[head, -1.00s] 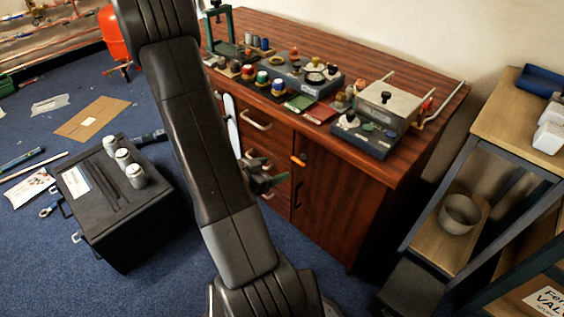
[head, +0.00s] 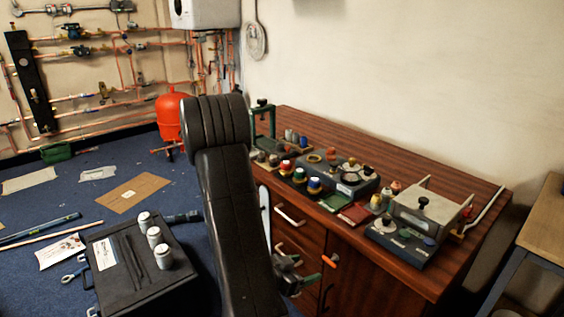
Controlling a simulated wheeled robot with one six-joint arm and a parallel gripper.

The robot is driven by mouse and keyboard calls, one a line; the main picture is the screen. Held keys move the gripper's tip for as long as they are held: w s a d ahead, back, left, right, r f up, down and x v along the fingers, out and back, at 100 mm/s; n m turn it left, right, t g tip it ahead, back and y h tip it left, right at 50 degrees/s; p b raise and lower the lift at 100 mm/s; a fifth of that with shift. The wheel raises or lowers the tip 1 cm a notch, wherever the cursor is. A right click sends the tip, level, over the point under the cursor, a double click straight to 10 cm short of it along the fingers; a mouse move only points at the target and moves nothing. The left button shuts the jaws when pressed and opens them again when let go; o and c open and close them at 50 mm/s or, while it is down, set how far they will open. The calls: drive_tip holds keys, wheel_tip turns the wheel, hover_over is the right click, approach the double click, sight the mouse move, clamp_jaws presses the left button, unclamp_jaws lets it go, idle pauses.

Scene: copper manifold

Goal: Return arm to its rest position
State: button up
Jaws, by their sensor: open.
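My dark arm rises through the middle of the head view. My gripper (head: 304,271) shows only in part, to the right of the arm and in front of the wooden cabinet's drawers. Its fingers are apart and I see nothing between them. The rest of the gripper and wrist is hidden behind the arm.
The wooden cabinet (head: 390,262) carries a green press frame, jars, blocks and a grey-lidded box (head: 424,212). A small orange item (head: 330,261) shows at its front. A black case (head: 125,285) with three cans stands left. A red tank (head: 171,118) and copper pipes are behind.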

sight(329, 260)
drive_tip(key=b+x, duration=0.2)
drive_tip(key=x, duration=0.9)
drive_tip(key=shift+f, duration=0.1)
drive_tip(key=shift+s, duration=0.1)
drive_tip(key=shift+a, duration=0.1)
